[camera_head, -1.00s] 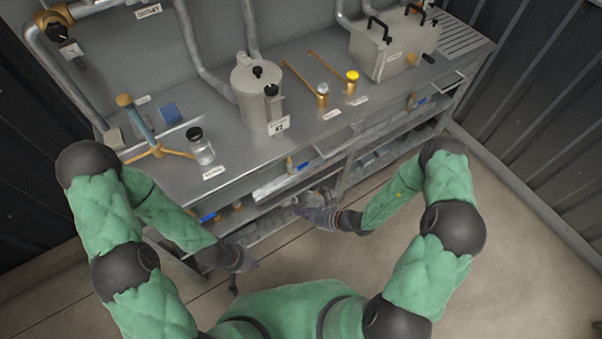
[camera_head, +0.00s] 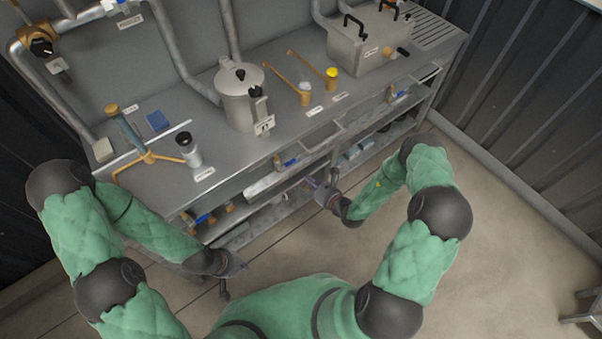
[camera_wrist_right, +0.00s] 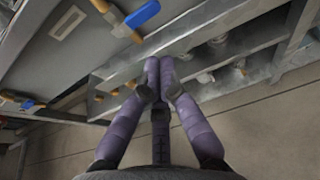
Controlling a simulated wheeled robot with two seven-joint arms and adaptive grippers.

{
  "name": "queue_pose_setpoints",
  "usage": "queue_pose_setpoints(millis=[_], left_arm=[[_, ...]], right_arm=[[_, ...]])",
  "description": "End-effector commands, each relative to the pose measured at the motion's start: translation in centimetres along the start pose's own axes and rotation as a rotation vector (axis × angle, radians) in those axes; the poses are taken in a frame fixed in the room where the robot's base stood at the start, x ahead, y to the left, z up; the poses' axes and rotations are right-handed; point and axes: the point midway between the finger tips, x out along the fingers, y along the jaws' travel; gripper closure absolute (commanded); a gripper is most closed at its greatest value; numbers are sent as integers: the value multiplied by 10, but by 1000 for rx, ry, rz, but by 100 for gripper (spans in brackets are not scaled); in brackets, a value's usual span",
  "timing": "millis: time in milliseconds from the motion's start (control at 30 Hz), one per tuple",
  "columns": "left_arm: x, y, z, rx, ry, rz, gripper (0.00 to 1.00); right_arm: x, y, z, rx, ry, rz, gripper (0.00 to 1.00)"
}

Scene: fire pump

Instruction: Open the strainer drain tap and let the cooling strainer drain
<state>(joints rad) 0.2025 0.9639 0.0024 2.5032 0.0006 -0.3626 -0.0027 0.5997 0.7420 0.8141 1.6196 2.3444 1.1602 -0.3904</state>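The strainer (camera_head: 238,105) is a grey lidded pot with black knobs, standing upright on the bench. Below the bench's front edge is a tap with a blue handle and brass body (camera_head: 284,161). A blue-handled tap (camera_wrist_right: 142,14) shows large at the top of the right wrist view, and another blue-handled tap (camera_wrist_right: 28,103) at its left edge. I cannot tell which one serves the strainer. My right gripper (camera_head: 320,187) is in front of the lower shelf, right of and below the tap. In its wrist view its purple fingers (camera_wrist_right: 160,66) meet, empty. My left gripper (camera_head: 236,264) hangs low; its fingers are unclear.
Shelves (camera_head: 265,222) lie below. The floor on the right is clear up to a stool (camera_head: 582,312).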

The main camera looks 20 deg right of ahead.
Motion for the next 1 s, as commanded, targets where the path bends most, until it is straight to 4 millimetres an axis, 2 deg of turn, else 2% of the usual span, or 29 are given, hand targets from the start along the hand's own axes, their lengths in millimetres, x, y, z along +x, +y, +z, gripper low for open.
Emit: queue_pose_setpoints(millis=[500,700,1000], left_arm=[[22,-8,-1,0,0,0,100],[25,-9,-1,0,0,0,100],[25,-9,-1,0,0,0,100]], right_arm=[[79,2,-1,-2,-2,3,100],[94,1,0,-1,-1,3,100],[95,1,0,0,0,2,100]])
